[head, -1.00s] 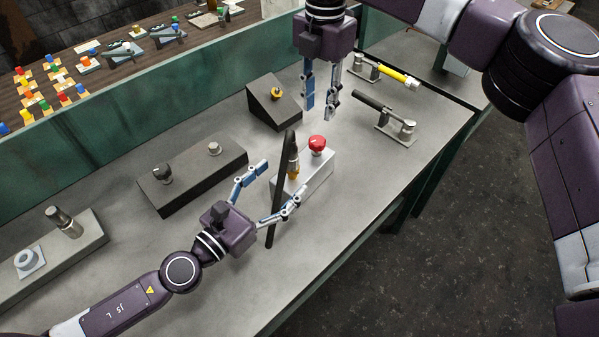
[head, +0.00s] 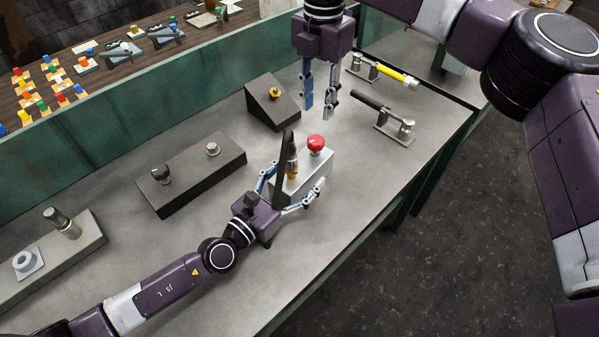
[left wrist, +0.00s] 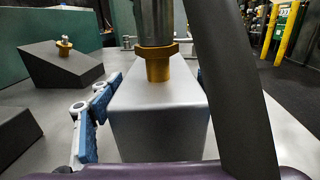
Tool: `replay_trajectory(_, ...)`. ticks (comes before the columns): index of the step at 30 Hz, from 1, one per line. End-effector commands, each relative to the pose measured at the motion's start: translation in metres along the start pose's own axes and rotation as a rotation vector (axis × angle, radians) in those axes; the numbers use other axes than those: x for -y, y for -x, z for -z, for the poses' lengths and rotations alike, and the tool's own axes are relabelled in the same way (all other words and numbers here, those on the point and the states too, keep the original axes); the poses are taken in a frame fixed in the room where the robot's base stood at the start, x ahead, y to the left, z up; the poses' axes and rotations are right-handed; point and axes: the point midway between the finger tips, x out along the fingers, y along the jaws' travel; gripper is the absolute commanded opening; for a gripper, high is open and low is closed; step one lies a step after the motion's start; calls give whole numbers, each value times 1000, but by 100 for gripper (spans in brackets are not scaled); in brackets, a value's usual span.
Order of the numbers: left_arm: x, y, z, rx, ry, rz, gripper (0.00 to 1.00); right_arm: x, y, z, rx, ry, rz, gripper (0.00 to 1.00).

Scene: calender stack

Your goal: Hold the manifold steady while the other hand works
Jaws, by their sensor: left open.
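The manifold (head: 312,172) is a light grey block on the bench with a red knob (head: 316,142) and a brass-based metal fitting (head: 292,165) on top. In the left wrist view the block (left wrist: 158,125) lies ahead, with the brass fitting (left wrist: 157,66) above it. My left gripper (head: 298,176) is open, its fingers on either side of the block's near end; I cannot tell whether they touch it. My right gripper (head: 318,97) hangs above and behind the block, open and empty.
A dark wedge block (head: 270,108) with a yellow knob stands behind left. A dark flat box (head: 190,178) with two knobs is to the left. Black (head: 372,100) and yellow-handled (head: 395,74) levers are at the right. Bare bench lies in front.

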Motion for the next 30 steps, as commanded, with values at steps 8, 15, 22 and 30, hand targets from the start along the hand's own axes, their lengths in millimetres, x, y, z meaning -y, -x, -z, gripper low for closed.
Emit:
replay_trajectory(8, 0, -4, 0, 0, -1, -1, 71, 0, 0, 0, 0, 0, 0, 29)
replay_trajectory(15, 0, -3, 0, 0, -1, -1, 51, 0, 0, 0, 0, 0, 0, 29)
replay_trajectory(22, 0, -3, 0, 0, 0, -1, 26, 0, 0, 0, 0, 0, 0, 29)
replay_trajectory(30, 0, -3, 0, 0, 0, -1, 5, 0, 1, 0, 0, 0, 0, 37)
